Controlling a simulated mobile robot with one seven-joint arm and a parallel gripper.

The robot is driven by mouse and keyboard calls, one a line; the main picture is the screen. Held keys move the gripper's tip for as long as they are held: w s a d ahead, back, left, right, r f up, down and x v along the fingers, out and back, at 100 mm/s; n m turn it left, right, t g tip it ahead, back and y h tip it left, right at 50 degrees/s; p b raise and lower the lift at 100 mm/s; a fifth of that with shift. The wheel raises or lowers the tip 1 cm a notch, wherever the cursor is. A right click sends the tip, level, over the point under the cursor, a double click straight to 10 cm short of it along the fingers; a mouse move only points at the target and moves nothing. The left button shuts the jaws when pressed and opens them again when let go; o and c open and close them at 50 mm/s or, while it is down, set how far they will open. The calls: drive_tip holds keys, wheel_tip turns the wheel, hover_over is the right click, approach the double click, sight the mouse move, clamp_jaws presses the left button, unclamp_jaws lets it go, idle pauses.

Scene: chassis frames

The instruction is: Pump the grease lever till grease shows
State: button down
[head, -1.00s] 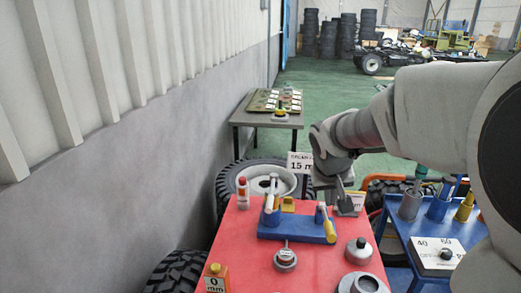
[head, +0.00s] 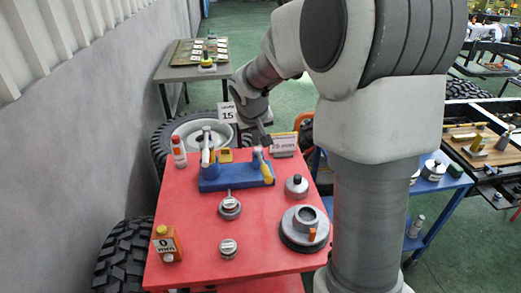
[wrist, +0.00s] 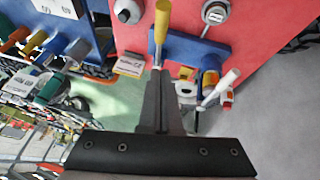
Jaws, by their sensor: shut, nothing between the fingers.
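A blue base (head: 235,179) on the red table carries a lever with a yellow handle (head: 264,168) at its right end; the handle also shows in the wrist view (wrist: 161,22). At its left end stands a white-handled lever (head: 206,142), seen tilted in the wrist view (wrist: 220,86). I cannot tell which is the grease lever, and I see no clear grease. My gripper (head: 266,143) is shut and empty, just behind the yellow-handled lever. In the wrist view its fingertips (wrist: 157,72) overlap the lever's lower end; touching or apart is unclear.
The red table (head: 190,220) holds a red-and-white bottle (head: 179,152), an orange "0 mm" container (head: 166,244), round gauges (head: 230,208) and a large round part (head: 304,230). A sign card (head: 284,144) stands at the back right. A blue cart (head: 440,195) adjoins on the right.

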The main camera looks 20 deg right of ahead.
hover_over(264, 169)
drive_tip(key=a, duration=0.1)
wheel_tip(264, 169, down, 8)
drive_tip(key=f, duration=0.1)
drive_tip(key=shift+s+d+f, duration=0.1)
drive_tip(key=shift+s+f, duration=0.45)
drive_tip(key=shift+f, duration=0.25)
drive_tip(key=shift+s+f, duration=0.2)
drive_tip(key=shift+f, duration=0.35)
drive_tip(key=shift+f+b, duration=0.2)
drive_tip(key=shift+b, duration=0.5)
